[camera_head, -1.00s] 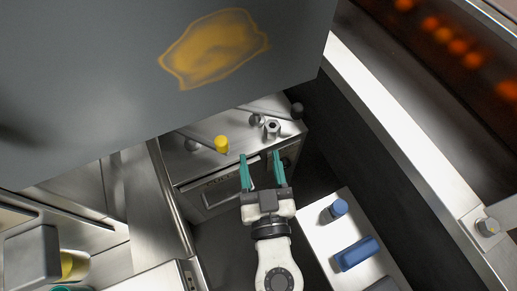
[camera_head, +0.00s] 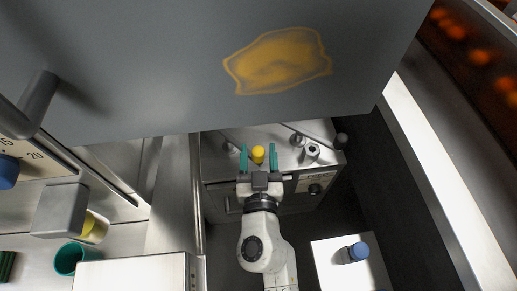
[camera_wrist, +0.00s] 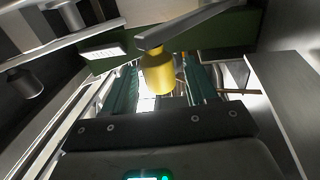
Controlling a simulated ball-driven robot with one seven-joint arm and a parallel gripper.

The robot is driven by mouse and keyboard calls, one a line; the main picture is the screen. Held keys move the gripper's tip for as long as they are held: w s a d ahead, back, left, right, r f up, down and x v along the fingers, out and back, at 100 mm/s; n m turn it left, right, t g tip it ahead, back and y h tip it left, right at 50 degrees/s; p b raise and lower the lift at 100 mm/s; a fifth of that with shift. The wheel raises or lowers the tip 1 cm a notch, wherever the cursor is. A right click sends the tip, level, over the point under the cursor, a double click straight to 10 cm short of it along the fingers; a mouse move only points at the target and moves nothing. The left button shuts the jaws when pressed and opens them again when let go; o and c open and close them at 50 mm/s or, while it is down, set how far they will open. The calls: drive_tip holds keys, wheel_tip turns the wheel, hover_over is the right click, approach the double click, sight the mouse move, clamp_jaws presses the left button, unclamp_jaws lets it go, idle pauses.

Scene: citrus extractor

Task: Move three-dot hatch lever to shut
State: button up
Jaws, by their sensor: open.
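A yellow knob (camera_head: 258,154) stands at a steel-topped unit in the head view. In the wrist view the yellow knob (camera_wrist: 158,74) hangs at the end of a grey lever bar (camera_wrist: 190,27). My gripper (camera_head: 258,160) is open, with one teal finger on each side of the yellow knob in the head view. In the wrist view my gripper's fingers (camera_wrist: 160,88) also flank the knob, with gaps on both sides. I cannot tell how deep the knob sits between them. No dot marks are readable, so I cannot confirm that this is the three-dot lever.
A large grey panel with a yellow stain (camera_head: 278,62) overhangs the unit. A white surface with a blue cylinder (camera_head: 358,251) is at lower right. A teal cup (camera_head: 73,258) is at lower left.

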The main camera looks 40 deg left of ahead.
drive_tip(key=shift+w+a, duration=0.3)
drive_tip(key=shift+c, duration=0.2)
clamp_jaws()
idle(0.3)
